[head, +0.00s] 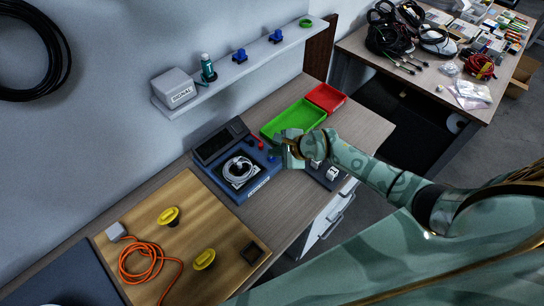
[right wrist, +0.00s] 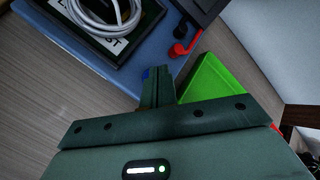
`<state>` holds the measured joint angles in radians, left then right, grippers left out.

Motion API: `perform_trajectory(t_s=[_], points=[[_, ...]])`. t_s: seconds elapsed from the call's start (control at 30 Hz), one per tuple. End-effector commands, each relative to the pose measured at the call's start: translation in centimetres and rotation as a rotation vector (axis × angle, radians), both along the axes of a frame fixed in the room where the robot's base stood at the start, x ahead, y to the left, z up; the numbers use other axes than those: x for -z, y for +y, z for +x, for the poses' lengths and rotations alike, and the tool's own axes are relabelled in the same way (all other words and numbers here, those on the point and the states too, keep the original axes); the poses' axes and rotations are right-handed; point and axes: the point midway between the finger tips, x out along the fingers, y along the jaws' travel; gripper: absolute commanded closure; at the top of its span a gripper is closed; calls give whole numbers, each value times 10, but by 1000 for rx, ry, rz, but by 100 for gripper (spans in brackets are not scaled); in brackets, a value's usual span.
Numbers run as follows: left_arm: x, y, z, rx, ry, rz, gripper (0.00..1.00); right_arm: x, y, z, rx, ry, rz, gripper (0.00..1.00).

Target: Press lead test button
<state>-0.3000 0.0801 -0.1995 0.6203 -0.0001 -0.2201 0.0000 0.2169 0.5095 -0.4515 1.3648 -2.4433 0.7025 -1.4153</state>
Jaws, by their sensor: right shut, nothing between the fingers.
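A blue test unit (head: 243,190) with a dark sloped screen (head: 221,141) stands on the bench, with a coiled white lead (head: 239,170) on its black panel. The unit also shows in the right wrist view (right wrist: 152,52), with a label ending in "ST" partly under the coil. Red parts (head: 261,145) sit at its right edge, and show as red knobs in the right wrist view (right wrist: 180,49). My right gripper (head: 281,150) is shut and empty over that right edge. Its fingertips (right wrist: 157,70) are close to a small blue part (right wrist: 146,74); contact cannot be told.
A green tray (head: 291,120) and a red tray (head: 325,97) lie behind my right gripper. A wooden board (head: 190,225) with yellow knobs and an orange cable is at left. A wall shelf (head: 215,82) holds a SIGNAL box (head: 174,89).

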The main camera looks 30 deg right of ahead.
Motion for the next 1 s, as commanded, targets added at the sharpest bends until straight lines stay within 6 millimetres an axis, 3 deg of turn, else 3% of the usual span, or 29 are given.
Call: perform_trajectory(t_s=[1.0], points=[[6, 0, -1, 1, 1, -1, 51, 8, 0, 0, 0, 1, -1, 100]])
